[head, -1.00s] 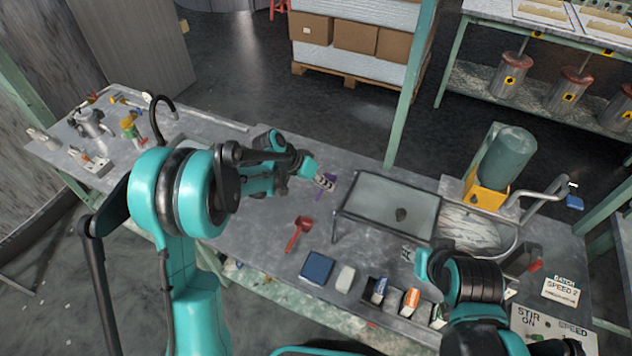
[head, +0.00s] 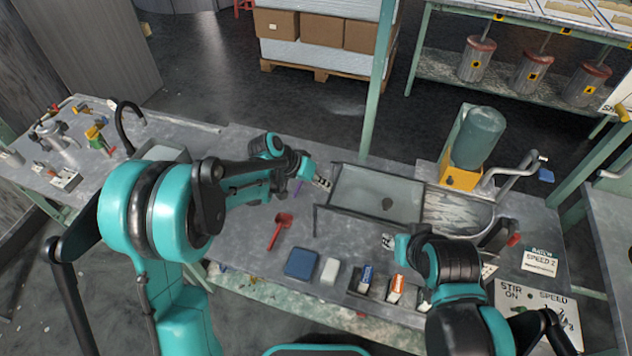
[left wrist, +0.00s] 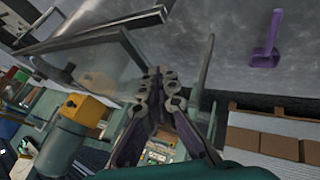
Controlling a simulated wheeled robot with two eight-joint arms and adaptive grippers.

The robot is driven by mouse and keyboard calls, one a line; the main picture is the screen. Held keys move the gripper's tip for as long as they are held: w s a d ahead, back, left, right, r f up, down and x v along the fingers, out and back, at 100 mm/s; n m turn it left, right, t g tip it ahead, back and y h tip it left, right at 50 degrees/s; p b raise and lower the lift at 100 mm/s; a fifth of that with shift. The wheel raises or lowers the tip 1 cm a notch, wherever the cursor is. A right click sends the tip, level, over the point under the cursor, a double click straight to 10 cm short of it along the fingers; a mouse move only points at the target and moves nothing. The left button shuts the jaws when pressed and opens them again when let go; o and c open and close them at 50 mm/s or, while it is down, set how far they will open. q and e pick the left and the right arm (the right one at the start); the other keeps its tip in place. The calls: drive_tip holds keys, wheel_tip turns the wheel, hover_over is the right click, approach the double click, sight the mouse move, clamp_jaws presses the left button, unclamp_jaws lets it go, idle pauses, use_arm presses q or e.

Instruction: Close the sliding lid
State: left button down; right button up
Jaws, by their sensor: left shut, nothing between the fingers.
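The sliding lid (head: 355,190) is a translucent grey panel with a dark knob, in a dark frame left of an open trough (head: 452,212). The trough's pale, streaked inside is exposed to the right of the lid. My left gripper (head: 325,184) is shut and empty at the lid's left edge; whether it touches is unclear. In the left wrist view its closed fingers (left wrist: 163,78) are in front of a clear panel (left wrist: 115,62). My right gripper (head: 388,241) is at the lid's near side, too small to read its jaws.
A green motor on a yellow base (head: 461,178) stands behind the trough. A red scoop-like tool (head: 280,228), a blue block (head: 301,263), a pale block (head: 330,270) and small boxes (head: 396,289) lie in front. A purple object (left wrist: 264,45) lies near my left gripper.

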sight(403, 207)
use_arm(q)
drive_tip(key=s+d, duration=0.2)
drive_tip(key=d, duration=0.5)
drive_tip(key=s+d, duration=0.2)
drive_tip(key=d, duration=0.5)
drive_tip(key=s+d, duration=0.3)
drive_tip(key=d, duration=0.4)
drive_tip(key=shift+w, duration=0.1)
